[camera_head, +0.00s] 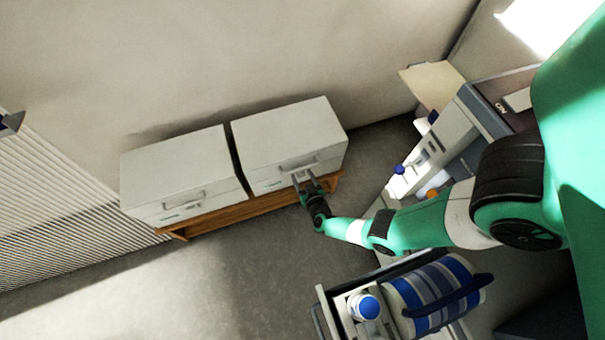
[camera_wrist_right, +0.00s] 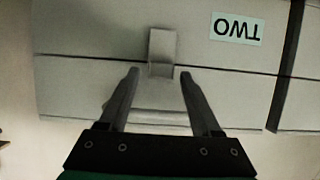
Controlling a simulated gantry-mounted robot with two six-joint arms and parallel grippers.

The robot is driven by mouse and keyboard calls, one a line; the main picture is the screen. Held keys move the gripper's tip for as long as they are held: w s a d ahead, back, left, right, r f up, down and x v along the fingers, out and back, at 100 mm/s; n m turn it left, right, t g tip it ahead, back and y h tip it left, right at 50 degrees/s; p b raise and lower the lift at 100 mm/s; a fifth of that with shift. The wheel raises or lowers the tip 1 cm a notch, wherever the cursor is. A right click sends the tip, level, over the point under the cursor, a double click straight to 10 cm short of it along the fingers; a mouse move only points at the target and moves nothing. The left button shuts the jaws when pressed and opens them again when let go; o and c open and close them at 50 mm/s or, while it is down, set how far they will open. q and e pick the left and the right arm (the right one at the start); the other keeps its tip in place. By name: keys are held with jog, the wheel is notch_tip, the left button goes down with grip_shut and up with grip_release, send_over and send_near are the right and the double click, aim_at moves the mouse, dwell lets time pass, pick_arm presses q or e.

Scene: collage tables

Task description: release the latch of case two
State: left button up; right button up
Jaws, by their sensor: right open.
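Case two (camera_head: 285,140) is the right-hand of two pale grey cases, and its lid is shut. In the right wrist view it appears upside down, with a "TWO" label (camera_wrist_right: 238,28). Its latch (camera_wrist_right: 162,52) is a small grey tab lying across the seam between lid and body. The case's handle (camera_wrist_right: 160,116) shows between my fingers. My right gripper (camera_head: 304,177) is open and empty at the front of case two. In the wrist view its fingertips (camera_wrist_right: 160,74) stand apart on either side of the latch's end; contact cannot be told.
The other grey case (camera_head: 180,170) stands left of case two across a narrow gap. Both rest on a low wooden bench (camera_head: 215,217). A cart with a blue-striped container (camera_head: 405,305) stands at front right, and grey equipment (camera_head: 450,130) behind it. Floor (camera_head: 200,280) before the bench is clear.

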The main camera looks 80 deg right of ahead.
jog(key=shift+w+d, duration=0.1)
grip_shut()
jog(key=shift+s+a+f+h+b, duration=0.2)
jog(key=shift+a+f+h+b, duration=0.1)
jog(key=shift+f+b, duration=0.2)
jog(key=shift+r+t, duration=0.1)
jog(key=shift+t, duration=0.2)
grip_release()
jog(key=shift+r+h, duration=0.1)
jog(key=shift+h, duration=0.2)
jog(key=shift+a, duration=0.1)
